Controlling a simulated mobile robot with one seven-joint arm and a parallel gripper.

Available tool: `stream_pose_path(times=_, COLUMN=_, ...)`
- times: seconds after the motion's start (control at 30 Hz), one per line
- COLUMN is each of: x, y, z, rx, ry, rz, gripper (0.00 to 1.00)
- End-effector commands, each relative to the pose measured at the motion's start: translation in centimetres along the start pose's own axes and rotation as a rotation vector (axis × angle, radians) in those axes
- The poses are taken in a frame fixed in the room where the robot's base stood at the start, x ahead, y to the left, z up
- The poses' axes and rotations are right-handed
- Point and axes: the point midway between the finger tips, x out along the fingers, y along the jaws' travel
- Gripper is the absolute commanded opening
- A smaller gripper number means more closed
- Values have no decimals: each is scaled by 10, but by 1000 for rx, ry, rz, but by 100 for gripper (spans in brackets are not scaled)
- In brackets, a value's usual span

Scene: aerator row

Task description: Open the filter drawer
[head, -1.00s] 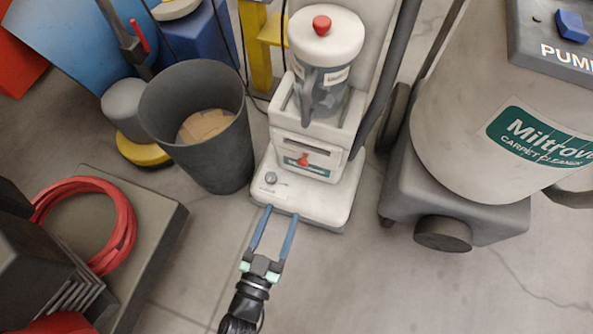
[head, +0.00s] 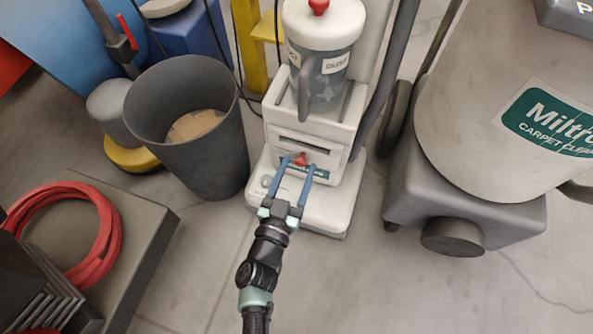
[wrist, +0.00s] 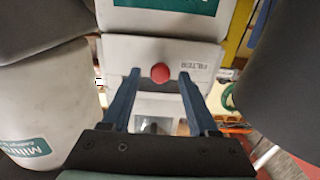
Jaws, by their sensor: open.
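The filter drawer (head: 328,158) is a pale front panel low on the white upright machine (head: 340,115). It looks shut. A red knob (head: 301,158) sticks out of its face. In the wrist view the drawer front (wrist: 125,55) carries a FILTER label, and the red knob (wrist: 160,73) shows in the middle. My gripper (head: 299,164) is open, its two blue fingers pointing at the drawer. In the wrist view my gripper (wrist: 160,77) has one finger on each side of the knob, with gaps between. Whether the tips touch the panel cannot be told.
A dark grey bin (head: 190,130) with cardboard inside stands close on the left. A large carpet cleaner (head: 465,150) stands on the right. A red hose coil (head: 105,245) lies on a grey platform at lower left. The floor (head: 370,290) in front is clear.

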Motion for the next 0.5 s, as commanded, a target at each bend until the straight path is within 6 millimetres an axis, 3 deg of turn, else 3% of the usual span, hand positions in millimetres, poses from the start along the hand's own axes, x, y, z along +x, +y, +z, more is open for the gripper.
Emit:
stream_pose_path(times=0.23, x=1, y=0, z=0, rx=1, ry=0, rz=0, gripper=60)
stream_pose_path(times=0.5, x=1, y=0, z=0, rx=1, ry=0, rz=0, gripper=13)
